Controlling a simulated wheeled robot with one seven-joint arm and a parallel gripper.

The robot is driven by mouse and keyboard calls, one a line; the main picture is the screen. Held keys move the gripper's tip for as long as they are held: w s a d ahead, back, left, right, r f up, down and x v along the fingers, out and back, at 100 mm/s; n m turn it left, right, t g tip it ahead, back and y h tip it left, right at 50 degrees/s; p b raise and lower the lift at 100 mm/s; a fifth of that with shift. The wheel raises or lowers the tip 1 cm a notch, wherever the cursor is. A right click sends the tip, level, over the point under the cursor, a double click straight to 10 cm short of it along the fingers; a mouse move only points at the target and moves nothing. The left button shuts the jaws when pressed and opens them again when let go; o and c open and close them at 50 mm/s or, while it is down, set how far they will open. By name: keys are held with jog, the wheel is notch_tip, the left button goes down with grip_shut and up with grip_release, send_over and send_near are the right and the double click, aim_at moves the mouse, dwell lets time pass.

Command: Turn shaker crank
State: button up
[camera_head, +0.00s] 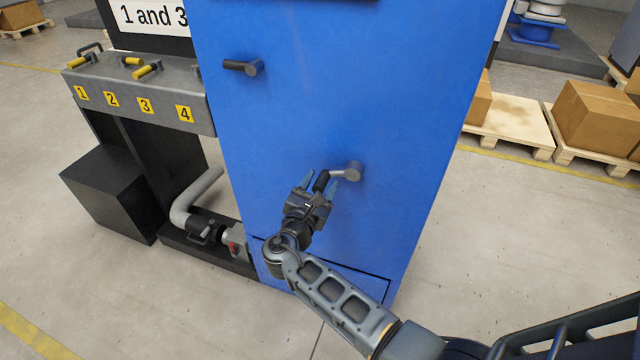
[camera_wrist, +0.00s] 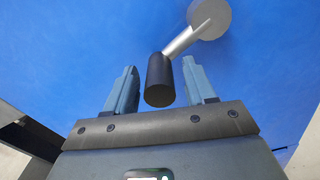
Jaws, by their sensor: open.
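The lower crank (camera_head: 345,172) sticks out of the front of the blue cabinet (camera_head: 320,100). It has a round silver hub, a short silver arm and a black handle. My gripper (camera_head: 327,182) is open at this crank. In the wrist view the black handle (camera_wrist: 160,80) lies between the two open fingers (camera_wrist: 163,84), with a gap on each side. The silver arm runs from the handle up and right to the hub (camera_wrist: 210,18). A second crank (camera_head: 243,67) with a black handle is higher on the cabinet, at the left. The task does not tell which crank is the shaker crank.
A grey bench (camera_head: 140,95) with yellow handles and tags numbered 1 to 4 stands left of the cabinet. A pipe with a valve (camera_head: 205,225) is below it. Pallets with boxes (camera_head: 595,120) are at the right. The floor in front is clear.

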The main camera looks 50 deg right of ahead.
grip_shut()
dwell(0.5)
